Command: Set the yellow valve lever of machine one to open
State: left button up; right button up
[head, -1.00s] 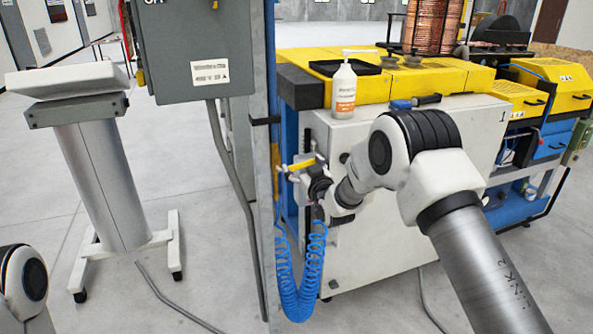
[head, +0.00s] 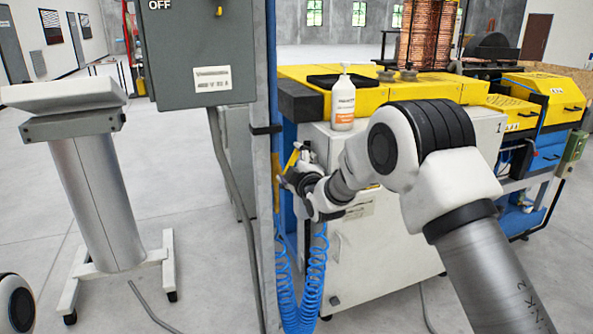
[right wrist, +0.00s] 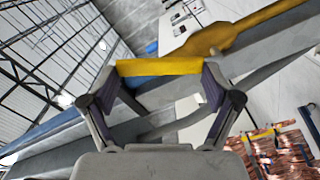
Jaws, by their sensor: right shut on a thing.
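The yellow valve lever (head: 293,159) shows in the head view beside the grey upright post, tilted steeply with its upper end to the right. My right gripper (head: 297,172) is at the lever, partly hidden by its own wrist. In the right wrist view the yellow lever (right wrist: 158,67) spans between the fingertips of my right gripper (right wrist: 160,78), which is shut on it. The valve body is hidden behind the gripper. My left gripper is out of view.
A grey upright post (head: 262,215) stands close left of my right gripper. A coiled blue hose (head: 300,300) hangs below it. A white pump bottle (head: 343,102) stands on the machine, whose white cabinet (head: 385,245) is close behind my right arm. A grey box (head: 200,50) is at upper left.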

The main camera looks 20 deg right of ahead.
jog(key=a+n, duration=0.1)
jog(key=r+n+b, duration=0.1)
jog(key=n, duration=0.1)
jog(key=shift+a, duration=0.4)
jog(key=shift+a+r+n+b, duration=0.1)
jog(key=shift+a+n+b, duration=0.25)
jog(key=shift+n, duration=0.35)
jog(key=shift+a+n+b, duration=0.25)
jog(key=shift+a+n, duration=0.05)
jog(key=shift+n, duration=0.4)
jog(key=o, duration=1.4)
jog(key=shift+w+f, duration=0.2)
jog(key=shift+s+f, duration=0.1)
jog(key=shift+s, duration=0.4)
jog(key=s, duration=1.1)
jog(key=shift+d, duration=0.15)
jog(key=shift+f, duration=0.1)
